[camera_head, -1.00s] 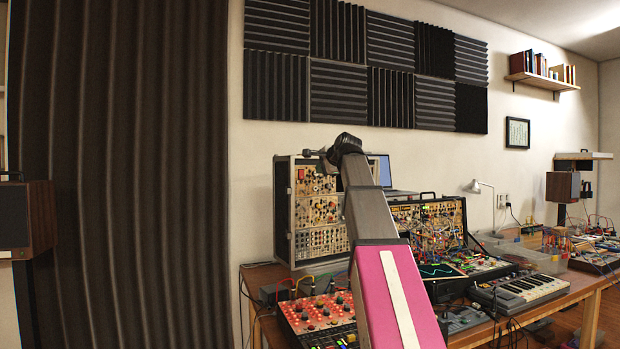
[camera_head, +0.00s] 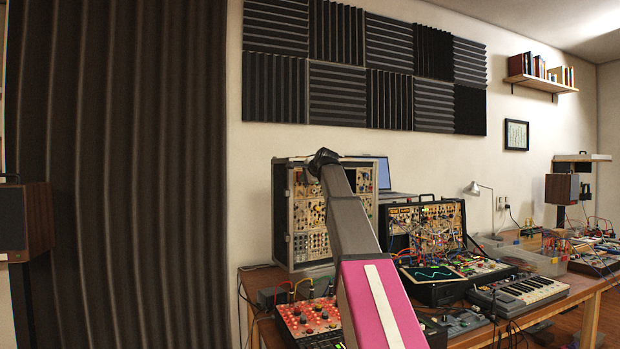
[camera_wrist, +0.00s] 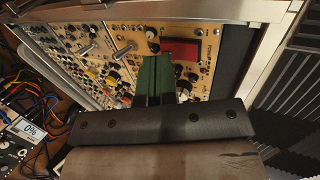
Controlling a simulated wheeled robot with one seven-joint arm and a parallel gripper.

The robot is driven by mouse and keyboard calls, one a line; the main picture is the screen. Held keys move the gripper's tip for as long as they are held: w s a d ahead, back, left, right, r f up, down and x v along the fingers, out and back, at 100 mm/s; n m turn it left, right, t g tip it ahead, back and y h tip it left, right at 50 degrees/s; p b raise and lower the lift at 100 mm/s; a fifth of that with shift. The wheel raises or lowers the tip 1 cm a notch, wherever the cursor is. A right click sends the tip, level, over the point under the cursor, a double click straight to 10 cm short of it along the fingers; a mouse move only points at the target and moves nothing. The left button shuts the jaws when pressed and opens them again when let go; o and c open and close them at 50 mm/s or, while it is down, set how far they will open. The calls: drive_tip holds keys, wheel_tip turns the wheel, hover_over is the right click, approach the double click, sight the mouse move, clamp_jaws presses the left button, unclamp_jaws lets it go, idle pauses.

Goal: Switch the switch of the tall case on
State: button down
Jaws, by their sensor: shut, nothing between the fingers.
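The tall case (camera_head: 282,215) stands at the back left of the table, its cream panel full of knobs and jacks. My arm covers part of it in the head view. In the wrist view its panel (camera_wrist: 118,60) fills the upper middle, with a red rectangular switch part (camera_wrist: 187,48) near the metal frame edge. I cannot tell the switch's position. My gripper (camera_wrist: 160,68) is shut and empty, with its fingers in front of the panel close to the red part. I cannot tell whether they touch it. In the head view my fingertips are hidden behind my wrist.
A smaller open case (camera_head: 428,215) with patch cables stands right of the tall case, with a laptop (camera_head: 372,172) behind. A red-panelled device (camera_head: 310,318) and a keyboard (camera_head: 520,292) lie toward the front. Loose cables (camera_wrist: 30,100) show at the wrist view's left.

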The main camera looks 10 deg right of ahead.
drive_tip(key=shift+w+a+f, duration=0.1)
drive_tip(key=shift+w+a, duration=0.05)
drive_tip(key=shift+w, duration=0.35)
drive_tip(key=shift+w+a+f+t+y, duration=0.2)
drive_tip(key=shift+w+t+y, duration=0.1)
drive_tip(key=shift+t, duration=0.5)
drive_tip(key=shift+w+f, duration=0.1)
drive_tip(key=shift+w, duration=0.05)
